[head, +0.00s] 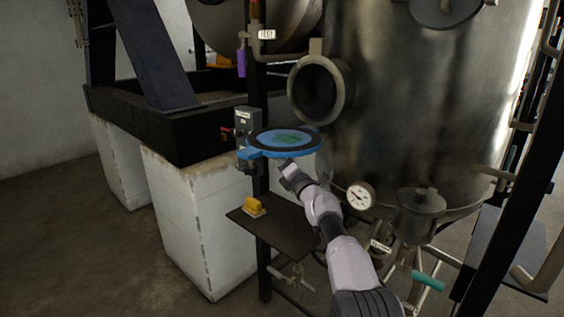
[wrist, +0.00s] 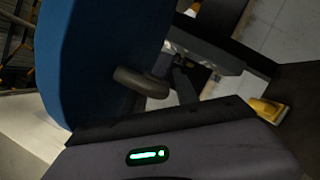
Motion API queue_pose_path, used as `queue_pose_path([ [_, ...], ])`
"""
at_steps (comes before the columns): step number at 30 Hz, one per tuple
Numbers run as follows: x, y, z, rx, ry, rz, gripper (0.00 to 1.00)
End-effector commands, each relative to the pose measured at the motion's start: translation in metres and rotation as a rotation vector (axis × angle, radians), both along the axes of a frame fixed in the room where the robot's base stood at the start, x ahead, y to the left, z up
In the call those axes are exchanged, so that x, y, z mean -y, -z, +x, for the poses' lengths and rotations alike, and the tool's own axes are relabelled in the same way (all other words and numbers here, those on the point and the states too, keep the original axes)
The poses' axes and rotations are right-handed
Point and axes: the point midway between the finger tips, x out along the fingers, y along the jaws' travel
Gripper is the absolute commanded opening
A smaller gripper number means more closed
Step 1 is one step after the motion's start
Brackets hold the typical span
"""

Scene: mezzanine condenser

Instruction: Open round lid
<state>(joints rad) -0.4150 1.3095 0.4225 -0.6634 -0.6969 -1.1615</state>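A blue disc with a dark ring (head: 285,141), which looks like the round lid, lies nearly level beside the tank. Its face is turned up, and the round port (head: 347,92) above it to the right is uncovered. In the wrist view a large blue curved body (wrist: 95,60) fills the upper left, with a grey rounded knob (wrist: 142,82) beside it. My gripper (head: 289,170) is just below the disc's near edge. Its fingers are not clear in either view, so I cannot tell whether it is open or touches the knob.
A dark shelf (head: 262,232) with a yellow object (head: 254,207) is below my gripper. A grey box (head: 247,122) is on the post behind the disc. The metal tank (head: 430,110) and a pressure gauge (head: 360,195) are close on the right.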

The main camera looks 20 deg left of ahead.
Motion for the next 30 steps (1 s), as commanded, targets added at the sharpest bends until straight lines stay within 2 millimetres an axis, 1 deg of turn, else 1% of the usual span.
queue_pose_path([
  [4,0.004,0.002,-0.003,-0.001,-0.003,-0.001,0.36],
  [8,0.012,0.006,-0.009,-0.002,-0.004,-0.002,0.36],
  [14,0.031,0.01,-0.026,-0.003,0.0,0.0,0.36],
  [20,0.059,0.017,-0.049,-0.001,0.002,0.0,0.36],
  [27,0.107,0.031,-0.089,-0.001,0.004,-0.001,0.36],
  [30,0.12,0.037,-0.1,-0.001,0.003,0.0,0.36],
])
